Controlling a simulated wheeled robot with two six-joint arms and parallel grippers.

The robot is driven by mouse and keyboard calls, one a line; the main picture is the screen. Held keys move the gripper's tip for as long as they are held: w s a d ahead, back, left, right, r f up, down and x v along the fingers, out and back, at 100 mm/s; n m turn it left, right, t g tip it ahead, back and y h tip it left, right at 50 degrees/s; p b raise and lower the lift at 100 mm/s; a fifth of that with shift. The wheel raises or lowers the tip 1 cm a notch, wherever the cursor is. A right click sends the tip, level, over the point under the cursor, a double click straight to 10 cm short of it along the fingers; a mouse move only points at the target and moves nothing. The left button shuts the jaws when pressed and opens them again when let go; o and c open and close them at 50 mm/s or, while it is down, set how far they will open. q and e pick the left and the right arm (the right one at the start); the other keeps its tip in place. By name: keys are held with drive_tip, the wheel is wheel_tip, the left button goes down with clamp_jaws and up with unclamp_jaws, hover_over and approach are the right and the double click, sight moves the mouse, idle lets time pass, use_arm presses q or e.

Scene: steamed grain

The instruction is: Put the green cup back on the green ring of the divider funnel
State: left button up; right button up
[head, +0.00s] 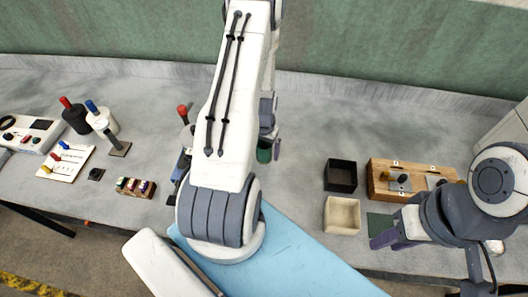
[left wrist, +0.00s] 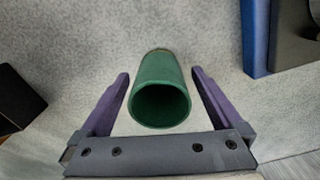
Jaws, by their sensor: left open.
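The green cup (left wrist: 160,92) is between the two purple fingers of my left gripper (left wrist: 160,90) in the left wrist view. Its open mouth faces the camera, and a gap shows on each side, so the open fingers do not appear to touch it. In the head view the green cup (head: 264,155) shows only in part beside my left gripper (head: 270,149), mostly behind my arm. My right gripper (head: 386,238) hangs at the right near the table's front edge; its opening is unclear. No green ring is visible; my left arm hides part of a blue and grey stand (head: 181,163).
A black box (head: 340,176) and a cream box (head: 342,214) stand right of centre, beside a wooden case (head: 379,179). A small block rack (head: 136,188) and a white card (head: 65,160) lie at left. In the left wrist view, a blue edge (left wrist: 255,38) is at upper right.

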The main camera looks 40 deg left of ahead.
use_arm(q)
drive_tip(key=c, duration=1.4)
